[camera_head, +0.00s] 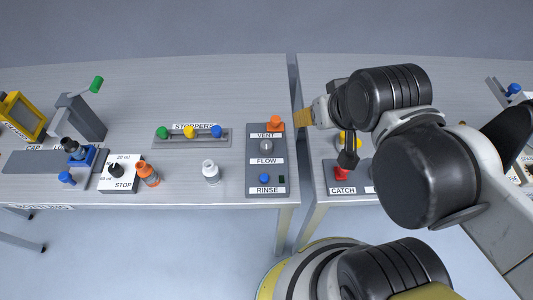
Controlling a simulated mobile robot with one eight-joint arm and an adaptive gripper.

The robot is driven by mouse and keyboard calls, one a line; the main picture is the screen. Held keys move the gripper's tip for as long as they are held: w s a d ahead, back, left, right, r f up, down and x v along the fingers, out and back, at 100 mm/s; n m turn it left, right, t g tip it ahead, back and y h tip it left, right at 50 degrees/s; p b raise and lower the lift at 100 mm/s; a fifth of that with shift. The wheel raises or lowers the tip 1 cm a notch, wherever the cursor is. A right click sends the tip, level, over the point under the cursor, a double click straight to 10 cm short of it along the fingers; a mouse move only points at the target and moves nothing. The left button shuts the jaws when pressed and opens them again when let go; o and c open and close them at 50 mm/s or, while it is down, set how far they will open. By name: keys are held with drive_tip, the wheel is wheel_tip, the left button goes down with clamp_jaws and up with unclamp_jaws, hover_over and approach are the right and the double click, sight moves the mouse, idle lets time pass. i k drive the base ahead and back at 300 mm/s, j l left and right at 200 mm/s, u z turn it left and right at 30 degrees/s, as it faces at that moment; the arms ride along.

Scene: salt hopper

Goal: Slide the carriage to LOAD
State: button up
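A blue carriage (81,155) sits on the grey rail (30,161) on the left table, with a dark round piece (70,145) on it. A blue knob (66,178) shows at its front. Behind the rail are a label reading CAP and a partly covered label beginning with LO; the full word is hidden. My gripper (348,158) is far to the right, above the right table near the red CATCH button. It is mostly hidden by my arm, and its opening does not show. It is well apart from the carriage.
A grey post with a green-handled crank (84,112) stands behind the carriage. A yellow frame (20,116) is at far left. A white dial box (122,174), an orange bottle (148,174) and a white bottle (211,172) stand to the right. The stopper tray (193,145) and VENT/FLOW/RINSE panel (253,177) lie between.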

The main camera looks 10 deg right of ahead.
sight(78, 175)
drive_tip(key=k+j+u, duration=0.1)
drive_tip(key=u, duration=1.55)
